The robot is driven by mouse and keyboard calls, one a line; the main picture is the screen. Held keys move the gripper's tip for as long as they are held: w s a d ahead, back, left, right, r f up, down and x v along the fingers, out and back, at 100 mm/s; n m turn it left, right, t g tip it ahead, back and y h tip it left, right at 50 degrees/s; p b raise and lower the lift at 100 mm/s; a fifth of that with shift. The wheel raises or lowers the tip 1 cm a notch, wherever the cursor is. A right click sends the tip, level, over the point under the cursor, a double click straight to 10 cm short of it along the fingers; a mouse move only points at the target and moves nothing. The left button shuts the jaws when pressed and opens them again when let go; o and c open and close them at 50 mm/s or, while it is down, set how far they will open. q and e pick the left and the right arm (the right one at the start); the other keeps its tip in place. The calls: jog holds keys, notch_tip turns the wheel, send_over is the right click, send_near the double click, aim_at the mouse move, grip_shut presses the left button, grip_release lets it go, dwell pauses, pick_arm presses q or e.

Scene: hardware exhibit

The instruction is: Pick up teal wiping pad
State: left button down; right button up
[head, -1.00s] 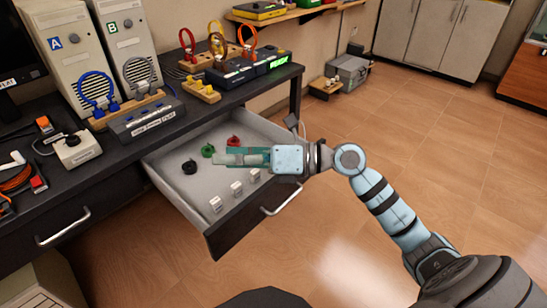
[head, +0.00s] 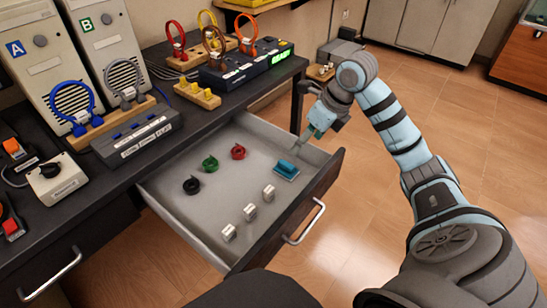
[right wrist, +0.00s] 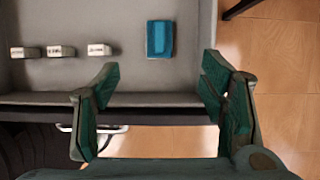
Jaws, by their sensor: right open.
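The teal wiping pad (head: 286,170) lies flat in the open drawer (head: 225,195), near its right end, with a raised blue grip on top. In the right wrist view the pad (right wrist: 160,39) sits ahead of the fingertips, between their lines and apart from both. My right gripper (head: 304,143) is above the drawer's right end, just beyond the pad in the head view. Its fingers (right wrist: 158,82) are spread wide with nothing between them. My left gripper is not in view.
Three small white blocks (head: 250,211) stand along the drawer's front. Black (head: 191,186), green (head: 210,163) and red (head: 238,152) ring-shaped pieces lie behind them. The drawer's front panel (head: 290,215) rises near the pad. Floor to the right is clear.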

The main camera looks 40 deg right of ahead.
aim_at(286, 163)
jog(key=b+x, duration=0.3)
jog(key=x, duration=0.6)
jog(key=shift+w+a+f, duration=0.15)
jog(key=shift+f, duration=0.1)
jog(key=b+x, duration=0.2)
jog(key=x, duration=0.2)
jog(key=shift+w+a+f, duration=0.1)
jog(key=shift+f, duration=0.05)
jog(key=shift+w+f, duration=0.1)
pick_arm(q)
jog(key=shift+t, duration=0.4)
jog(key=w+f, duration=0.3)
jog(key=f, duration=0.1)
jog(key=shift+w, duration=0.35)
pick_arm(e)
jog(key=shift+c, duration=0.4)
jog(key=c, duration=1.1)
jog(key=shift+c, duration=0.2)
jog(key=shift+r, duration=0.25)
